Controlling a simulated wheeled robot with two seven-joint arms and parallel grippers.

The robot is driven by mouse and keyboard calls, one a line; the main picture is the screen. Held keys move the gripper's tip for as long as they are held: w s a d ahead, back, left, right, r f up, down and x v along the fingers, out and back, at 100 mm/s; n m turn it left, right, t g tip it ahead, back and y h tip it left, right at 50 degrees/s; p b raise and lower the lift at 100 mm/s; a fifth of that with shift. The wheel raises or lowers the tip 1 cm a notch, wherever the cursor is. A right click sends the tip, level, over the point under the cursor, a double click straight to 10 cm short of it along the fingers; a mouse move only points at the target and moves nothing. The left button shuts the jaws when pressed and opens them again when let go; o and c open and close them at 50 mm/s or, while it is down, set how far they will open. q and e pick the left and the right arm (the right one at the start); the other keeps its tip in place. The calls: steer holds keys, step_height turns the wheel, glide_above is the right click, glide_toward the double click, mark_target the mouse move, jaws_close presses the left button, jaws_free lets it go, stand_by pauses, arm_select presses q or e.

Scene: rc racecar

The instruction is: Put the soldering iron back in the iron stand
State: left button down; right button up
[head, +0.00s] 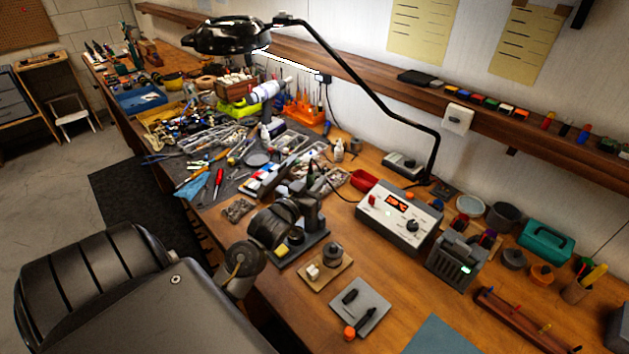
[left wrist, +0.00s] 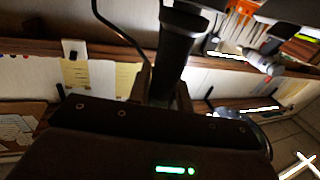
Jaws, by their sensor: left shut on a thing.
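My left gripper (head: 304,190) is above the bench in the head view, with my dark arm behind it. In the left wrist view the gripper (left wrist: 165,88) is shut on the soldering iron (left wrist: 177,45), whose thick dark handle stands out from between the jaws; a thin black cord shows beside it. The tip is not clear in either view. What looks like the iron stand's dark base (head: 306,247), with a yellow sponge, lies just below the arm in the head view. My arm hides part of it. My right gripper is not in view.
A soldering station (head: 399,218) with a lit red display stands right of the arm. A small wooden board (head: 326,274) and a grey tray (head: 371,296) lie in front. A black lamp arm (head: 375,75) reaches over the bench. Tools crowd the far left; bare wood shows at the right.

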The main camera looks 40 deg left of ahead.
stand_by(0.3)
arm_select(q)
steer(key=c, duration=0.8)
jaws_free()
steer(key=shift+s+d+r+p, duration=0.2)
steer(key=shift+s+p, duration=0.25)
steer(key=shift+s, duration=0.15)
steer(key=shift+s+d+r+p, duration=0.1)
steer(key=shift+s+r+p, duration=0.1)
steer(key=shift+s+p, duration=0.3)
steer(key=shift+s+d+r+p, duration=0.15)
steer(key=shift+s+p, duration=0.25)
steer(key=shift+s, duration=0.4)
steer(key=shift+s+d+r+p, duration=0.1)
steer(key=shift+s+r+p, duration=0.2)
steer(key=shift+s, duration=0.45)
steer(key=shift+s+d+r+p, duration=0.1)
steer(key=shift+s+p, duration=0.35)
steer(key=shift+s, duration=0.35)
